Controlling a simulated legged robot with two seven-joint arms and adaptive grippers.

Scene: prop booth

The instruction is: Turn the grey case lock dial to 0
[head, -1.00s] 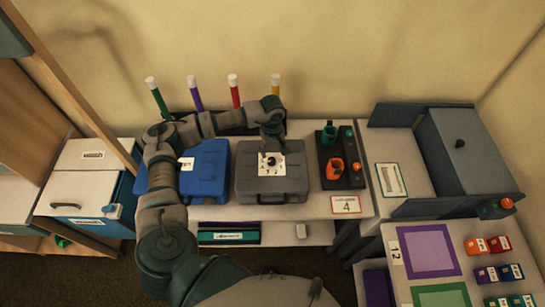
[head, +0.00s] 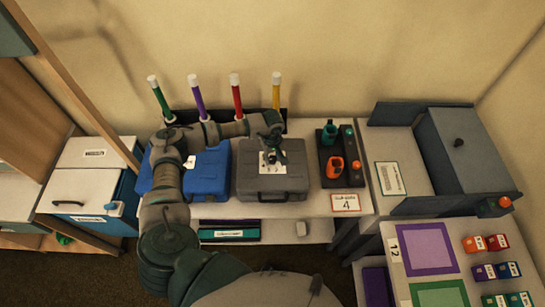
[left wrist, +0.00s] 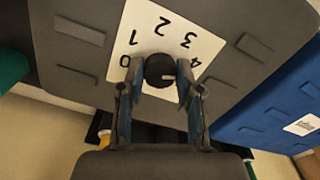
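The grey case (head: 290,185) lies on the white bench in the head view. In the left wrist view the case (left wrist: 70,75) carries a white card (left wrist: 148,12) with digits 0 to 4. The black round dial (left wrist: 158,68) sits on the card, and its white mark points right, roughly toward the 4 side. My left gripper (left wrist: 159,68) has one finger on each side of the dial. The fingers look open, with small gaps beside the dial; contact is unclear. In the head view my left gripper (head: 271,158) covers most of the dial. My right gripper is not in view.
A blue case (head: 208,170) lies left of the grey case. A dark panel (head: 350,180) with a green and an orange handle stands to its right. Several coloured rods stand behind, near my left arm. A card (head: 345,203) reads 4 at the front edge.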

